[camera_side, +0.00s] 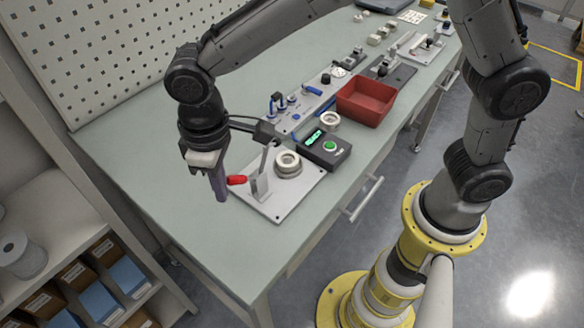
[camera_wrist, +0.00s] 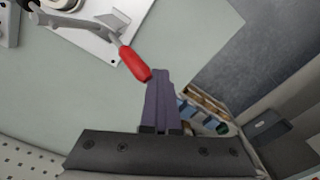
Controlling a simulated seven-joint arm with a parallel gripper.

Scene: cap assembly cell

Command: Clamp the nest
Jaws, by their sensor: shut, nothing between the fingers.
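A toggle clamp (camera_side: 260,183) with a red-tipped handle (camera_side: 237,180) stands on a light metal plate (camera_side: 283,211). The round nest (camera_side: 288,161) sits on the same plate, just right of the clamp. My gripper (camera_side: 222,198) is shut and empty, pointing down just left of the red handle. In the wrist view the closed fingertips (camera_wrist: 160,75) are right at the end of the red handle (camera_wrist: 134,63); I cannot tell whether they touch. The nest is mostly cut off at the top left there.
A red bin (camera_side: 366,101) is farther back. The bench (camera_side: 170,165) is clear on the left, and a pegboard (camera_side: 95,60) rises behind.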

